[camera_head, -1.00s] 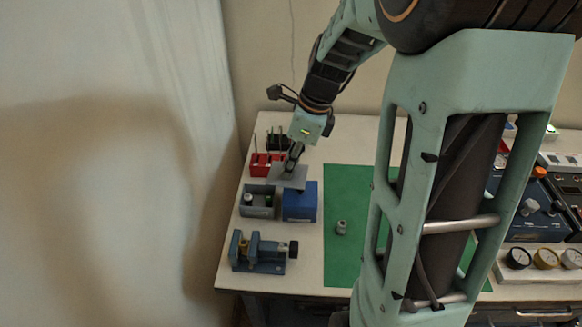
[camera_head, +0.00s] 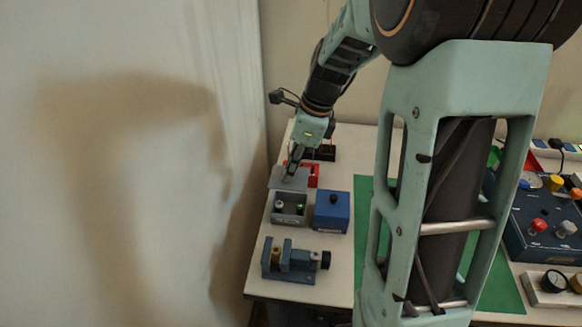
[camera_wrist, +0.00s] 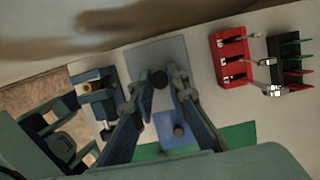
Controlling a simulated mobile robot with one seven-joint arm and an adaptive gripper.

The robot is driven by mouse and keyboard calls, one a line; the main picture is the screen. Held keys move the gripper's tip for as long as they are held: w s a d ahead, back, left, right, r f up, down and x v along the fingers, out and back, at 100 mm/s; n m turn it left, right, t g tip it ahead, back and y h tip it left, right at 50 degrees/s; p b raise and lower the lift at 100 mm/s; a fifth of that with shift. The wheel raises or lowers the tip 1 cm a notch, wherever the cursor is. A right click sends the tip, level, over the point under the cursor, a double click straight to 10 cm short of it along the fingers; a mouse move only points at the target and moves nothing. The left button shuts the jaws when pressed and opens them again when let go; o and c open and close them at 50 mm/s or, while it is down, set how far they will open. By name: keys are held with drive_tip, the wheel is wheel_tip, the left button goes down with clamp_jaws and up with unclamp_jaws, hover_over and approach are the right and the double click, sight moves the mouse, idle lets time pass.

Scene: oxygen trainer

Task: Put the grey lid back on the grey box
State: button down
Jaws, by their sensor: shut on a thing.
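My gripper (camera_head: 291,166) is shut on the knob of the grey lid (camera_head: 288,181) and holds it roughly level. In the head view the lid shows just behind the open grey box (camera_head: 289,221); I cannot tell how high it is above the box. The box has small items inside, one with a pale top and one green. In the wrist view the lid (camera_wrist: 155,55) lies beyond my fingertips (camera_wrist: 159,84), its dark knob between them. There the lid hides what is beneath it, and the grey box cannot be made out.
A blue box (camera_head: 332,212) with its lid and knob on stands close right of the grey box. A blue vise (camera_head: 291,262) is in front. A red rack (camera_head: 313,173) and a black rack (camera_wrist: 289,62) stand behind. A green mat (camera_head: 370,240) lies to the right.

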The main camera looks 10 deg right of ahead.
wheel_tip(320, 180, down, 5)
drive_tip(key=b, duration=0.2)
drive_tip(key=shift+b, duration=0.3)
drive_tip(key=shift+p, duration=0.65)
idle(1.4)
drive_tip(key=shift+f, duration=0.2)
drive_tip(key=shift+f+b, duration=1.35)
drive_tip(key=shift+f, duration=0.65)
drive_tip(key=c, duration=1.8)
unclamp_jaws()
